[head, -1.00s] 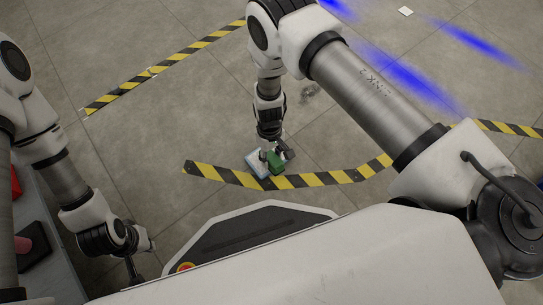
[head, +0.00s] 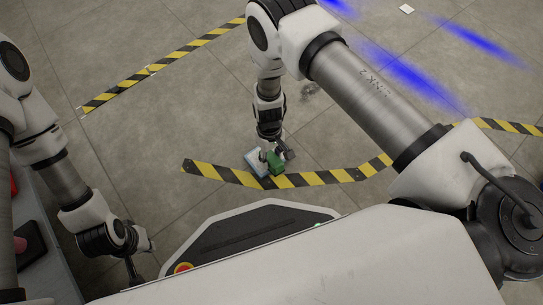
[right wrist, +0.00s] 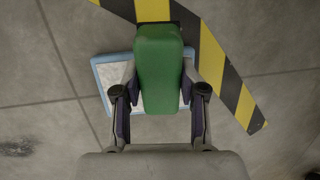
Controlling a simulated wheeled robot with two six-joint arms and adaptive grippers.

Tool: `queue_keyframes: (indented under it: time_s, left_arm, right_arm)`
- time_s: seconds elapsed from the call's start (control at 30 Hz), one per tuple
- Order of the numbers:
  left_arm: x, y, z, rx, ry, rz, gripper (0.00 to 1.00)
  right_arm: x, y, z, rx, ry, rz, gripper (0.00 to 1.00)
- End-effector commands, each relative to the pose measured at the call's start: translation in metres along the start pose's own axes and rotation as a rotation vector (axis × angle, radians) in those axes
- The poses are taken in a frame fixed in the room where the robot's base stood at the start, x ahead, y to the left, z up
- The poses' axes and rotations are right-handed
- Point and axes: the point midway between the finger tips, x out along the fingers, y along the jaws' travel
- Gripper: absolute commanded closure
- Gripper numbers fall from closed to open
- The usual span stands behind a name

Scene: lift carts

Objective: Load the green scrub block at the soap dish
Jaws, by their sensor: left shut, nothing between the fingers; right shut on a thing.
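The green scrub block (right wrist: 159,70) is between the fingers of my right gripper (right wrist: 158,100), which is shut on it. In the head view the green block (head: 275,163) shows at the tip of my right gripper (head: 276,156). A flat white piece with a light blue rim (right wrist: 103,68), perhaps the soap dish, is beyond the block in the right wrist view and partly hidden by it. It also shows in the head view (head: 254,162). I cannot tell whether the block touches it. My left gripper (head: 135,272) is shut and empty at the lower left.
Yellow and black tape (head: 225,175) runs on the grey tiled floor under the right gripper. At the left edge a grey surface (head: 52,270) bears a dark tray (head: 32,243) and something pink. The floor around the right gripper is otherwise clear.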

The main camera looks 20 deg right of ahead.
Motion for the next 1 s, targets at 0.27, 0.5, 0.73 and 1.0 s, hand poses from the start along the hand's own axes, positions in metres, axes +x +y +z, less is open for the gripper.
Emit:
queue_keyframes:
  time_s: [0.27, 0.5, 0.73, 1.0]
  left_arm:
    - [0.0029, 0.0000, 0.0002, 0.000, 0.000, 0.000, 1.00]
    - [0.0048, 0.0000, 0.0002, 0.000, 0.000, 0.000, 1.00]
    - [0.0054, 0.0000, 0.0002, 0.000, 0.000, 0.000, 1.00]
    - [0.0054, 0.0000, 0.0001, 0.000, 0.000, 0.000, 1.00]
  right_arm:
    - [0.0039, 0.0005, -0.0009, 0.000, 0.000, 0.000, 0.87]
    - [0.0066, 0.0009, -0.0016, 0.000, 0.000, 0.000, 0.87]
    - [0.0077, 0.0010, -0.0018, 0.000, 0.000, 0.000, 0.87]
    - [0.0077, 0.0010, -0.0018, 0.000, 0.000, 0.000, 0.87]
